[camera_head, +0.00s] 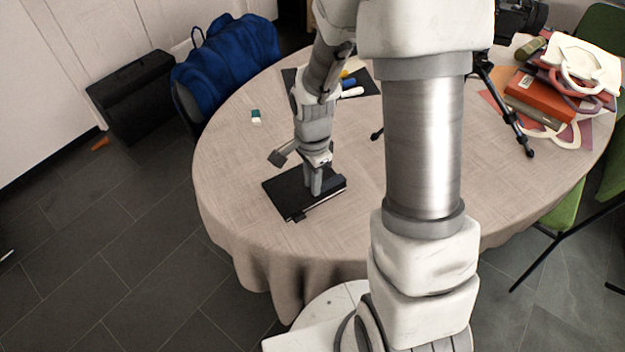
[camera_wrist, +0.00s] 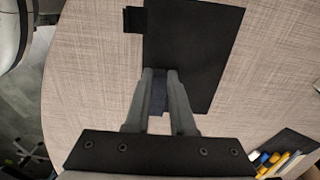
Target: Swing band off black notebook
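The black notebook (camera_head: 285,196) lies flat on the round table, with a small black tab at its front edge. In the wrist view the notebook (camera_wrist: 195,50) spreads up and right of my fingertips, and the tab (camera_wrist: 133,20) sticks out at left. A dark blue-grey strip, seemingly the band (camera_head: 335,182), shows at the notebook's right end. My gripper (camera_head: 314,190) points down onto the notebook. In the wrist view the fingertips (camera_wrist: 160,74) stand apart, with the band (camera_wrist: 160,95) filling the gap between them. The band's far part is hidden by my gripper.
The pale cloth-covered table (camera_head: 235,165) is clear left of the notebook. A small teal-and-white object (camera_head: 256,117) stands behind. A dark mat (camera_wrist: 290,145) with coloured items lies farther back. Books (camera_head: 540,98) and tripod legs (camera_head: 515,115) are at right.

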